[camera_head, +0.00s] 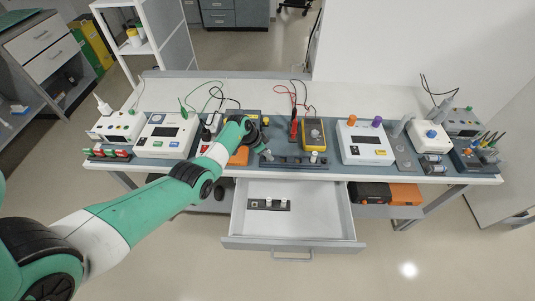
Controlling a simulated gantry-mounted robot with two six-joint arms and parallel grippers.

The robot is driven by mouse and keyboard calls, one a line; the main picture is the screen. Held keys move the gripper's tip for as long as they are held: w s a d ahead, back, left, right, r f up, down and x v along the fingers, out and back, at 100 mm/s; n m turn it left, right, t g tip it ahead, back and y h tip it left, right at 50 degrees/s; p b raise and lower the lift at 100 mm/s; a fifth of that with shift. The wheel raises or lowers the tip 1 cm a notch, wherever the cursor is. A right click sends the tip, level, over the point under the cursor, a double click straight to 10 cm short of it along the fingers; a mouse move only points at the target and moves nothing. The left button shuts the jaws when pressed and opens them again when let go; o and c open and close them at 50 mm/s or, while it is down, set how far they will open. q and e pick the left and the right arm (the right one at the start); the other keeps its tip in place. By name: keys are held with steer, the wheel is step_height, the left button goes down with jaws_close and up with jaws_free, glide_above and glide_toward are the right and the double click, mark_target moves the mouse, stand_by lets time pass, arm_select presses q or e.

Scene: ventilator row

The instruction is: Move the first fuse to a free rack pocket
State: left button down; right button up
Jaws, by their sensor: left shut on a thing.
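My left arm reaches in from the lower left, and its gripper (266,154) is over the left end of a dark rack strip (292,162) on the bench's front edge. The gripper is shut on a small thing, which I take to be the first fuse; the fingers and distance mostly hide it. A small pale fuse-like piece (314,157) stands upright near the rack's right part. A second dark holder (283,207) with small white pieces lies in the open drawer (325,220). I cannot tell which pockets are free. My right gripper is out of view.
A yellow multimeter (314,135) with red leads stands behind the rack. White instruments flank it, one on the left (165,135) and one on the right (364,143). The open drawer juts out in front of the bench, mostly empty. Orange and dark cases (405,194) sit below.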

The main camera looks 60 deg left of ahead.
arm_select(q)
steer(key=c, duration=0.6)
jaws_free()
steer(key=p+v, duration=0.4)
steer(key=v, duration=0.2)
steer(key=shift+r, duration=0.35)
steer(key=p+v, duration=0.1)
steer(key=v, duration=0.4)
steer(key=shift+s, duration=0.1)
steer(key=shift+d, duration=0.1)
